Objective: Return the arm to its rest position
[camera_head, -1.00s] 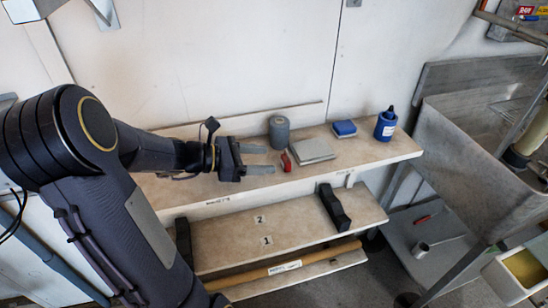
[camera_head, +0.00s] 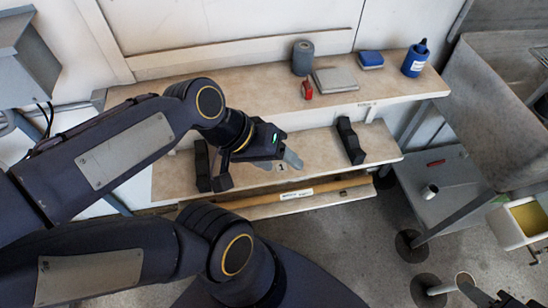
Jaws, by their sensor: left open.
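My left arm (camera_head: 120,150) comes in from the left. Another dark arm link of mine (camera_head: 100,265) crosses the lower left to a joint at the bottom middle. My right gripper is not clearly visible.
The upper shelf (camera_head: 190,88) holds a grey cylinder (camera_head: 303,58), a red item (camera_head: 307,90), a grey flat box (camera_head: 335,80), a blue box (camera_head: 371,60) and a blue bottle (camera_head: 415,60). Black brackets (camera_head: 351,140) stand on the lower shelf. A grey basin (camera_head: 490,110) is at right.

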